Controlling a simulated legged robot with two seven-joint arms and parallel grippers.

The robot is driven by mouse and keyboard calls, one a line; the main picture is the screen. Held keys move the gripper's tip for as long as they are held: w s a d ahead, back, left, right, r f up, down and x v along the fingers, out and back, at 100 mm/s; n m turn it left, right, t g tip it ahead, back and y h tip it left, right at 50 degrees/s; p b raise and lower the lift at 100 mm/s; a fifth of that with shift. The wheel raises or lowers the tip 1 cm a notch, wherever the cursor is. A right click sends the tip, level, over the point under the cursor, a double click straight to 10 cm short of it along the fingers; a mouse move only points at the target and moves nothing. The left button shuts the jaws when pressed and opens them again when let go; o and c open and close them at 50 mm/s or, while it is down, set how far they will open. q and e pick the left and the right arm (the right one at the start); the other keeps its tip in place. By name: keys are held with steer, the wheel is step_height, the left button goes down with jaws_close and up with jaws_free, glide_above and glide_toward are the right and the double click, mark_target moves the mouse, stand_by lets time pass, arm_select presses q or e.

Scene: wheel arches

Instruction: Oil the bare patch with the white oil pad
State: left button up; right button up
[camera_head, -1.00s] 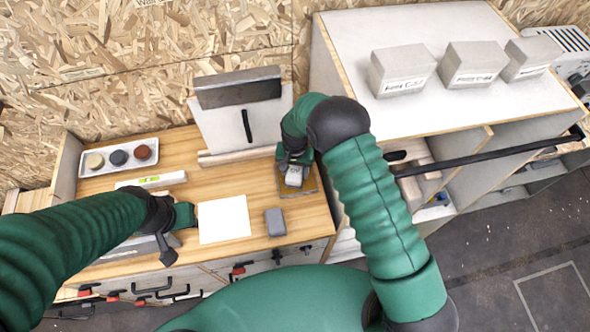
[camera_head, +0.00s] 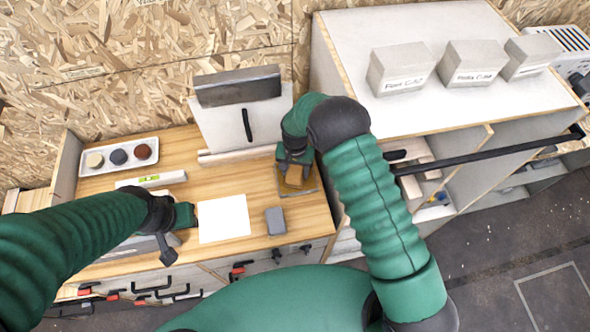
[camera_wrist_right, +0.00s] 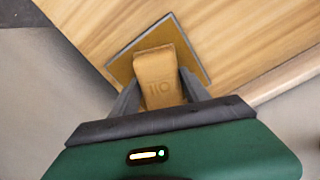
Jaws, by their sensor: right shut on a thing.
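My right gripper (camera_head: 294,178) is shut on a small block-shaped pad (camera_wrist_right: 159,80), held between its two fingers in the right wrist view. The pad is tan-amber now, not white, and bears raised lettering that reads upside down. Below it is a square patch (camera_wrist_right: 193,47), amber-brown with a thin grey edge, on the wood bench top; it also shows in the head view (camera_head: 309,184). The pad covers part of the patch; whether it touches cannot be told. My left gripper (camera_head: 180,225) is over the left part of the bench; its fingers are not clear.
A white square sheet (camera_head: 224,219) and a grey block (camera_head: 275,221) lie left of the patch. A tray (camera_head: 92,169) with three round pieces and a spirit level (camera_head: 151,180) are farther left. A pale panel (camera_head: 215,128) stands behind; a shelf unit (camera_head: 337,66) rises right.

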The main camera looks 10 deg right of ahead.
mark_target(295, 170)
steer(key=shift+s, duration=0.1)
steer(key=shift+w+r+p, duration=0.2)
steer(key=shift+r+p, duration=0.7)
steer(key=shift+r, duration=0.25)
step_height(295, 170, up, 5)
steer(key=p, duration=0.3)
steer(key=shift+s+f, duration=0.1)
steer(key=shift+f, duration=0.05)
steer(key=shift+f, duration=0.1)
